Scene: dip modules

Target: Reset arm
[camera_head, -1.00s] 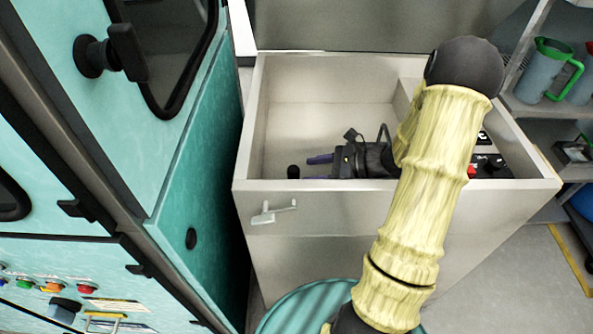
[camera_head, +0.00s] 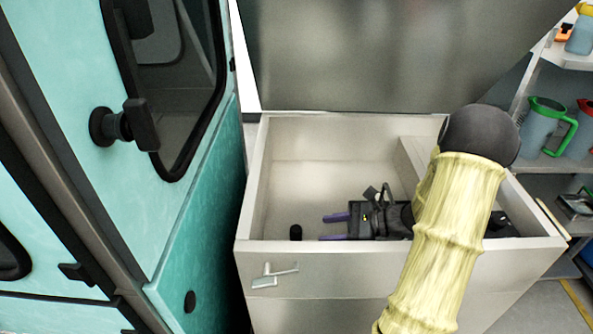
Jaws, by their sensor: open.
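My gripper (camera_head: 337,227) is inside the open-topped pale bin (camera_head: 330,150), near its front wall. Its two purple fingers point left and are spread apart, with nothing visible between them. A small black cylinder (camera_head: 295,232) stands to the left of the fingertips, apart from them. My arm, in a pale yellow sleeve, reaches over the bin's front wall and hides part of its right side.
A teal cabinet (camera_head: 190,230) with a black knob and window stands close on the left. A divider (camera_head: 415,165) splits the bin. Shelves at right hold a jug with a green handle (camera_head: 545,128) and other containers. A grey panel (camera_head: 400,50) rises behind the bin.

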